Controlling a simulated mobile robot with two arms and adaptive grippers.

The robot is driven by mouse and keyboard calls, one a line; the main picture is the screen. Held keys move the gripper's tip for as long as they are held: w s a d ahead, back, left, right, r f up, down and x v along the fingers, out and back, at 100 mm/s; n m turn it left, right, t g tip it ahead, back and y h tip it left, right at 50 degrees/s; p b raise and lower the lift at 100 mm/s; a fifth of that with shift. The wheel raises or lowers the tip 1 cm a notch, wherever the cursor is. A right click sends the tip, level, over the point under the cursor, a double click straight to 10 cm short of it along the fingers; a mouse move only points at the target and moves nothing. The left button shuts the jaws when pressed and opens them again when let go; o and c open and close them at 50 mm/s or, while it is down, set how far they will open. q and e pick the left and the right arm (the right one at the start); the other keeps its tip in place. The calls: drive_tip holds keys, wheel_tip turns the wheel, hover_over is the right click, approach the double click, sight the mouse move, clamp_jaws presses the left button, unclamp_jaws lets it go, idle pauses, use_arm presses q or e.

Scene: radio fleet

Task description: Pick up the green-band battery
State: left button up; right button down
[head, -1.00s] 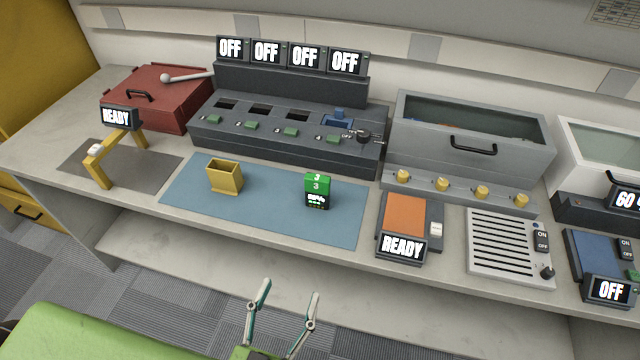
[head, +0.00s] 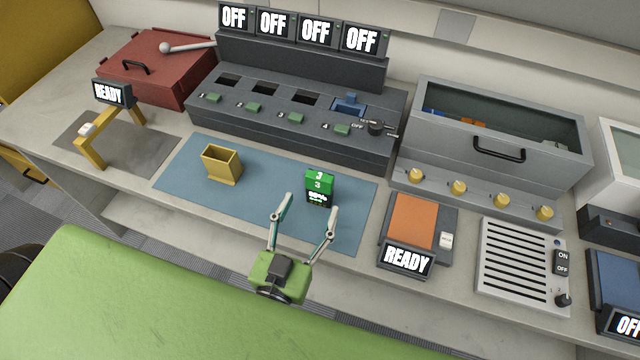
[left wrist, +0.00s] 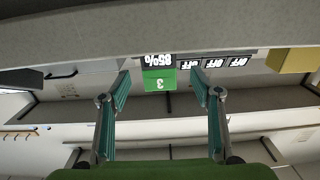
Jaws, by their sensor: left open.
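The green-band battery (head: 319,187) stands upright on the blue mat (head: 262,208). It has a green top marked 3 and a dark lower part with a percentage readout. The left wrist view shows it upside down (left wrist: 159,78), reading 85%, framed between my fingers. My left gripper (head: 311,204) is open and empty, with its fingertips pointing at the battery from the front edge of the bench. The fingers do not appear to touch it. How far the tips are from it is hard to tell. My right gripper is not in view.
A yellow open holder (head: 222,165) stands left of the battery on the mat. A dark slotted station (head: 300,110) with OFF screens is behind. An orange pad (head: 410,222) with a READY screen is to the right. The mat between holder and battery is clear.

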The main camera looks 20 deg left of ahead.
sight(318, 191)
use_arm(q)
drive_tip(key=shift+w, duration=0.7)
drive_tip(key=w, duration=0.1)
drive_tip(key=w+p, duration=0.1)
drive_tip(key=w, duration=0.2)
drive_tip(key=shift+d+r, duration=0.15)
drive_tip(key=shift+r, duration=0.15)
drive_tip(key=shift+w, duration=0.55)
drive_tip(key=shift+c, duration=1.1)
drive_tip(key=c, duration=1.1)
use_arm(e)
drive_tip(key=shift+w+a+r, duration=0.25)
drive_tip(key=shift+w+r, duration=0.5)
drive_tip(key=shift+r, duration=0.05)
